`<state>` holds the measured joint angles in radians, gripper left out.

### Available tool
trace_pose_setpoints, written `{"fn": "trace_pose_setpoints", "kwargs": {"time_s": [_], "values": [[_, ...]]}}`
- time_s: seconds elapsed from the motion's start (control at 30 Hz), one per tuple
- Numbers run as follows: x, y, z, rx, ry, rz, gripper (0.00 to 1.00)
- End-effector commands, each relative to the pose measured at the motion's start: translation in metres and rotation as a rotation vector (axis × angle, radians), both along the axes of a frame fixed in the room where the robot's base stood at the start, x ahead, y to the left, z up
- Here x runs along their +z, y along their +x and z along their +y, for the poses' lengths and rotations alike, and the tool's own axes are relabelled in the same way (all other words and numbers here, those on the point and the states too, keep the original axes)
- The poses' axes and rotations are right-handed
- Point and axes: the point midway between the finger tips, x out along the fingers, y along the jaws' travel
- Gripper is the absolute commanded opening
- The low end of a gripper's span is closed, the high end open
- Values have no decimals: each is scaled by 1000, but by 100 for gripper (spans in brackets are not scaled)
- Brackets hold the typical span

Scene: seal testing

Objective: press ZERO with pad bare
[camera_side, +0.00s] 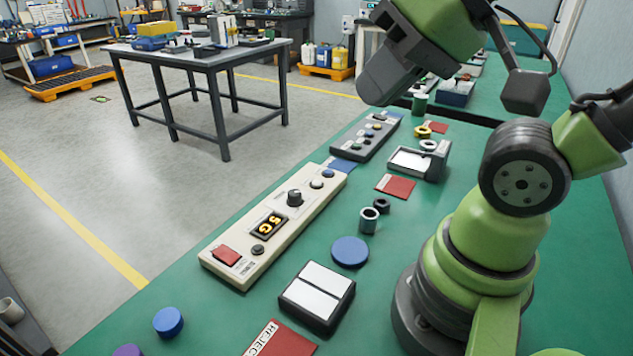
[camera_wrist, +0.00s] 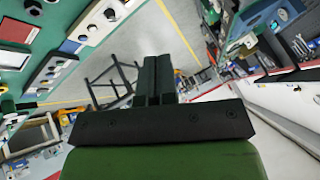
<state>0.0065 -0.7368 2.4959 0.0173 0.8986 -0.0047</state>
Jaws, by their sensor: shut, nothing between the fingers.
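A long cream control panel (camera_side: 275,222) lies on the green bench in the side view. It carries a red square (camera_side: 227,255) at its near end, a small dark button (camera_side: 257,250), a display (camera_side: 269,225) with orange characters like "5G", a black knob (camera_side: 295,198), a pale button (camera_side: 316,184) and a blue button (camera_side: 328,174). I cannot read a ZERO label. A black tray with white plates (camera_side: 317,290) lies beside the panel, with nothing on it; I cannot tell which thing is the pad. My gripper (camera_wrist: 156,62) is shut and empty in the wrist view, touching nothing.
A blue disc (camera_side: 350,251), a metal cylinder (camera_side: 369,220) and a dark nut (camera_side: 382,205) stand right of the panel. A red REJECT mat (camera_side: 282,340) is in front. A dark grey button box (camera_side: 365,138) and a grey fixture (camera_side: 418,160) lie farther back.

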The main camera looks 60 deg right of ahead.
Motion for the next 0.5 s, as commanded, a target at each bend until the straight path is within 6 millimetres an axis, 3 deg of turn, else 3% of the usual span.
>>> {"fn": "trace_pose_setpoints", "kwargs": {"time_s": [0.17,0.37,0.5], "values": [[-4,20,4,-66,112,71,0],[-13,67,0,-244,361,172,0],[-27,105,-16,-408,542,213,0]]}}
